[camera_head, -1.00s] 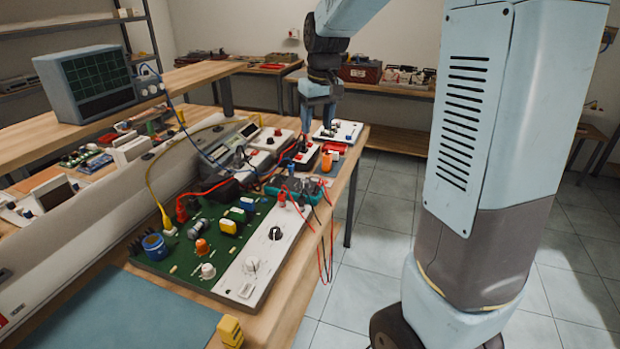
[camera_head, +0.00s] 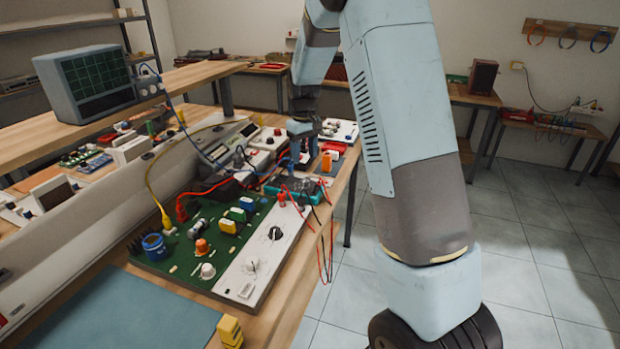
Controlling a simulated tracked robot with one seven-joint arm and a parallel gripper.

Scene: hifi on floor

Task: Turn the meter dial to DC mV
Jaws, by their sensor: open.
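A teal-green device with red and black leads, which looks like the meter (camera_head: 283,187), lies on the bench beyond the green circuit board. Its dial and markings are too small to make out, so I cannot tell the setting. My gripper (camera_head: 299,160) points down at the bench, just beyond the teal device in the picture. It is open, and nothing shows between its fingers. I cannot tell whether its fingertips touch anything.
The green board with a white control panel (camera_head: 247,269) stands nearer. An orange cylinder (camera_head: 326,162) stands right of the gripper. Red and black leads (camera_head: 327,255) hang over the bench's right edge. A blue mat (camera_head: 130,310) lies bare in front.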

